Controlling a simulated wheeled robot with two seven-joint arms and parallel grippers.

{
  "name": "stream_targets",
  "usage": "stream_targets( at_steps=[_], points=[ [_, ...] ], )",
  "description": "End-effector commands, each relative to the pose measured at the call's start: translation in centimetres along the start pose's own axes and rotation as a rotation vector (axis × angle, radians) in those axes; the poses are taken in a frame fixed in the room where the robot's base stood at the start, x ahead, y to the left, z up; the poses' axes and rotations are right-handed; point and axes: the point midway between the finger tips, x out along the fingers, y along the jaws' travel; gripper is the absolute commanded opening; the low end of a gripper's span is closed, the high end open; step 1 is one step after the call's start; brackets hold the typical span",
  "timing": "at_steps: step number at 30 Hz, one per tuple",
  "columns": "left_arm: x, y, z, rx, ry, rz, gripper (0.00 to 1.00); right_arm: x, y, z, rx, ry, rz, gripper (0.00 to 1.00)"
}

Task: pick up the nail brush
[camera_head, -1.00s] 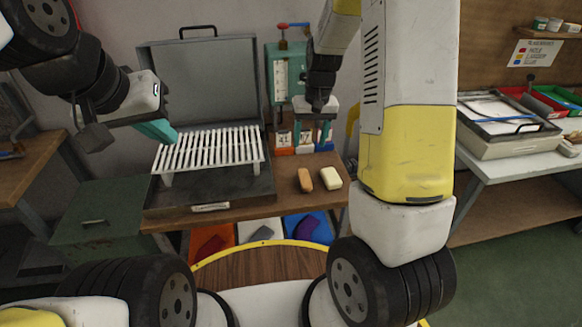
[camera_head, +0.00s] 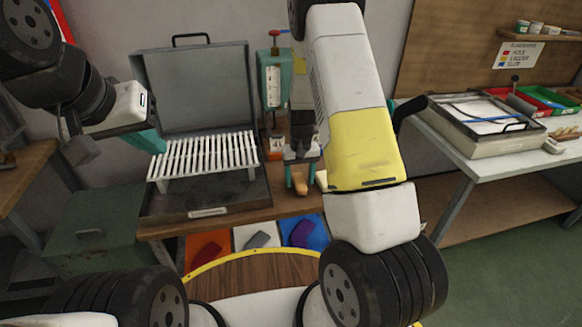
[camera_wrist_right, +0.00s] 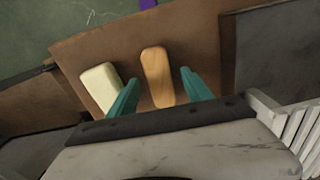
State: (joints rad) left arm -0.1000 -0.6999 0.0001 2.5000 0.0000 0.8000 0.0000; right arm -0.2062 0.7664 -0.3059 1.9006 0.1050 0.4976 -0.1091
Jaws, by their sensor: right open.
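The nail brush (camera_head: 300,187) is a brown, rounded block on the bench, partly hidden by my right gripper in the head view. In the right wrist view the nail brush (camera_wrist_right: 157,72) lies between the two teal fingers of my right gripper (camera_wrist_right: 158,88), with space on both sides. My right gripper (camera_head: 300,174) is open, pointing down over the brush; how far its fingertips are above the bench is hard to tell. My left gripper (camera_head: 149,140) hangs by the open case with its teal finger showing; its opening is unclear.
A cream block (camera_wrist_right: 99,85) lies beside the brush, close to one right finger. An open case (camera_head: 195,95) with a white slatted rack (camera_head: 205,153) stands left of it. A teal gauge stand (camera_head: 272,82) rises behind. Coloured bins (camera_head: 253,236) sit below the bench edge.

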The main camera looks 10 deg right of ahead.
Motion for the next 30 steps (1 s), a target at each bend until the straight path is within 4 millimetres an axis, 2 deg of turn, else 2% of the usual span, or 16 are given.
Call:
stream_targets(
  at_steps=[6, 15, 25, 30],
  points=[
    [0.0, 0.0, 0.0, 0.0, 0.0, 0.0, 0.0, 0.1, 0.0, 0.0, 0.0, 0.001, 0.0, 0.58],
    [0.0, 0.0, 0.0, 0.0, 0.0, 0.0, 0.0, 0.1, 0.0, 0.0, 0.0, 0.0, 0.0, 0.0],
    [0.0, 0.0, 0.0, 0.0, 0.0, 0.0, 0.0, -0.1, 0.0, 0.0, -0.001, 0.001, 0.0, 0.0],
    [0.0, 0.0, 0.0, 0.0, 0.0, 0.0, 0.0, -1.3, 0.0, -0.1, -0.001, 0.002, -0.001, 0.0]
  ],
)
